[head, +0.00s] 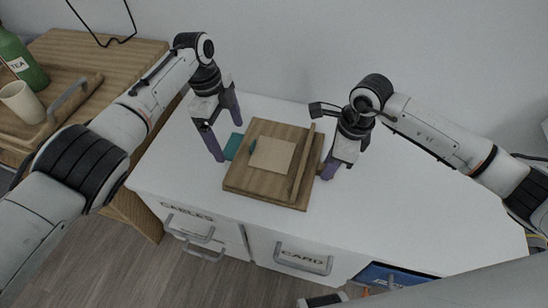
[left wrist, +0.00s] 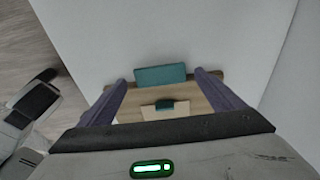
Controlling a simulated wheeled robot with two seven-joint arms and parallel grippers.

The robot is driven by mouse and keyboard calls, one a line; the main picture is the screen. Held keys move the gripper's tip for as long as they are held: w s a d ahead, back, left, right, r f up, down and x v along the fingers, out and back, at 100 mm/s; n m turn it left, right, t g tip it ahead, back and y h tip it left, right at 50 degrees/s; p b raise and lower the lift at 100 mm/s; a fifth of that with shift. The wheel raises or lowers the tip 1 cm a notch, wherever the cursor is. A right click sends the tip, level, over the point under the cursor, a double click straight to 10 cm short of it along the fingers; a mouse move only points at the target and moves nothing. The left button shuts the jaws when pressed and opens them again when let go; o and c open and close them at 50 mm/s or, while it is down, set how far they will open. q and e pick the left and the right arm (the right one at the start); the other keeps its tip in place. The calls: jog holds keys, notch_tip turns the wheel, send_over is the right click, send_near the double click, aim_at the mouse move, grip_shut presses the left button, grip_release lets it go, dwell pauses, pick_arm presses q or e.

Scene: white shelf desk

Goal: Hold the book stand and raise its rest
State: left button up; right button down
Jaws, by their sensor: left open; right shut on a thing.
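The wooden book stand (head: 240,181) lies flat on the white desk top, with a raised wooden strip (head: 302,165) along its right side. A paler square panel (head: 272,155) lies on it, with a small dark teal tab (head: 252,147) at its left edge. A flat teal piece (head: 233,147) sticks out at the stand's left edge; it also shows in the left wrist view (left wrist: 160,75). My left gripper (head: 226,130) is open and empty by that edge, its purple fingers to either side of the teal piece. My right gripper (head: 327,169) is shut on the stand's right edge.
The white desk top (head: 420,210) is clear to the right. Drawers with handles are below its front, one labelled CARD (head: 302,258). At the far left a wooden table holds a tray (head: 72,112), a cup (head: 22,102) and a green bottle (head: 20,60).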

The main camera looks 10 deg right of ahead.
aim_at(232, 145)
pick_arm(q)
jog(key=shift+s+d+f, duration=0.1)
jog(key=shift+d+f, duration=0.1)
jog(key=shift+f, duration=1.25)
jog(key=shift+c, duration=0.5)
jog(key=c, duration=0.9)
